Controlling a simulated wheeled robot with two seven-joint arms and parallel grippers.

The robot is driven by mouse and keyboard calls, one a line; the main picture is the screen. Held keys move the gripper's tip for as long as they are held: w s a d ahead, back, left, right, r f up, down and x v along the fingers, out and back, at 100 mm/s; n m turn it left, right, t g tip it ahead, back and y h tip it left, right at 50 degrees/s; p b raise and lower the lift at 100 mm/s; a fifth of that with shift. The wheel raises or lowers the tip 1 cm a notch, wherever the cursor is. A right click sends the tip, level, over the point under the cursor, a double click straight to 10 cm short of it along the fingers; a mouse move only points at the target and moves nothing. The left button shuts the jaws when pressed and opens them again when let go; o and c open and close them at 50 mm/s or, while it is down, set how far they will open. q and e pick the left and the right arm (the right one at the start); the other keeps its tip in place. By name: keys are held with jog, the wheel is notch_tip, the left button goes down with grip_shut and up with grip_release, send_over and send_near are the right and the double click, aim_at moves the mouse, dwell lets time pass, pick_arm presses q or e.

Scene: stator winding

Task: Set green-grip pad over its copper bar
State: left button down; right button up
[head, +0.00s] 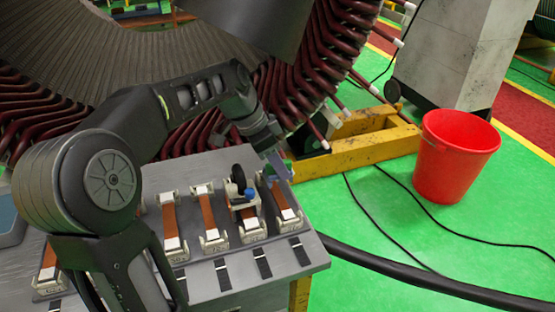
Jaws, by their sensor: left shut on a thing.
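My left gripper (277,163) is at the far end of the workbench, above the rightmost copper bar (284,202). It is shut on the green-grip pad (269,172), of which only a small green part shows beside the fingers. Most of the pad is hidden. I cannot tell whether the pad touches the bar. The bar sits between two white end blocks. My right gripper is not in view.
Several more copper bars (207,211) lie in a row on the grey bench (200,265). A blue-and-white piece with a black knob (238,179) sits on the neighbouring bar. The stator coils (325,60) rise behind. A red bucket (455,155) stands right.

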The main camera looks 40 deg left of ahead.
pick_arm(q)
jog(key=shift+f+b, duration=2)
jog(key=shift+f, duration=0.8)
jog(key=c, duration=0.7)
grip_release()
jog(key=shift+r, duration=0.1)
jog(key=v, duration=0.7)
jog(key=shift+r, duration=0.3)
jog(key=shift+s, duration=0.1)
